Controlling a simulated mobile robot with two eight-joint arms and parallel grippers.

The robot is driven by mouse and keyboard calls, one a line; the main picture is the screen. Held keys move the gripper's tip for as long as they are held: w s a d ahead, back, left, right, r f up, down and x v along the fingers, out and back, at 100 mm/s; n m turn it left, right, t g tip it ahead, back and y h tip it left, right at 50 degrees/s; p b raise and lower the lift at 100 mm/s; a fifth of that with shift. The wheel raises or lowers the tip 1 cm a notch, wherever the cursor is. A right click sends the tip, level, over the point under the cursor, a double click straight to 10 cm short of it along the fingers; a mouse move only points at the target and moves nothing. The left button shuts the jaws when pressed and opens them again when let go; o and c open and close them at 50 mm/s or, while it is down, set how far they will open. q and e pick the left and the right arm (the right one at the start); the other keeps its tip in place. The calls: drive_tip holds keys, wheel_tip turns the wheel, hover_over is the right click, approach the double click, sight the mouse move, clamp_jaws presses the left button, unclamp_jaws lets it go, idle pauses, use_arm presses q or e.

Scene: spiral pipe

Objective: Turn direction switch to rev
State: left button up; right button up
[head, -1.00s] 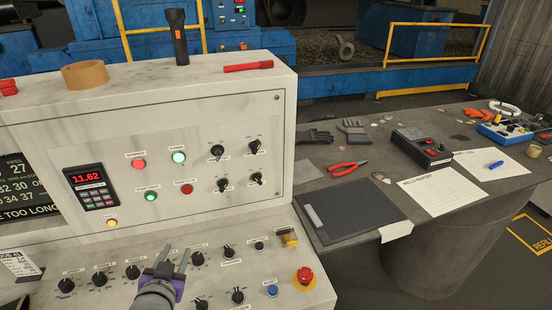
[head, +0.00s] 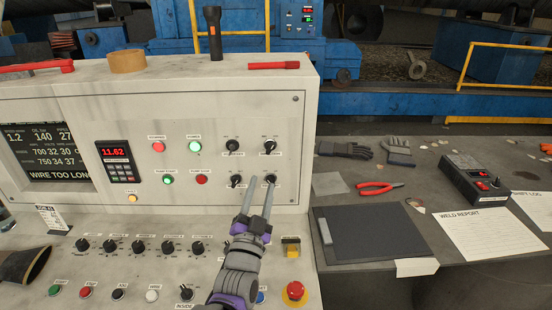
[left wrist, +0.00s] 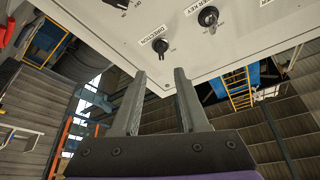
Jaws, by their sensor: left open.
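The direction switch (left wrist: 160,45) is a black rotary knob on the pale panel, labelled DIRECTION in the left wrist view. A second knob with a partly cut-off label ending in ER KEY (left wrist: 208,17) sits up and to its right. In the head view, black knobs sit in two rows on the upright panel, such as an upper right knob (head: 269,147) and a lower right knob (head: 269,179); their labels are too small to read surely. My left gripper (head: 261,183) is open and empty, its fingertips in front of the lower right knob. Contact cannot be told.
The sloping lower console carries more knobs (head: 168,246) and a red emergency button (head: 295,290). Lit push buttons (head: 168,180) lie left of the knobs. A red tool (head: 274,65) and flashlight (head: 213,32) are on the panel's top. A desk with pliers (head: 378,188) is right.

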sight(269, 152)
use_arm(q)
drive_tip(key=x, duration=1)
drive_tip(key=shift+w+a+p, duration=0.15)
drive_tip(key=shift+w+p, duration=0.1)
drive_tip(key=shift+p, duration=0.05)
clamp_jaws()
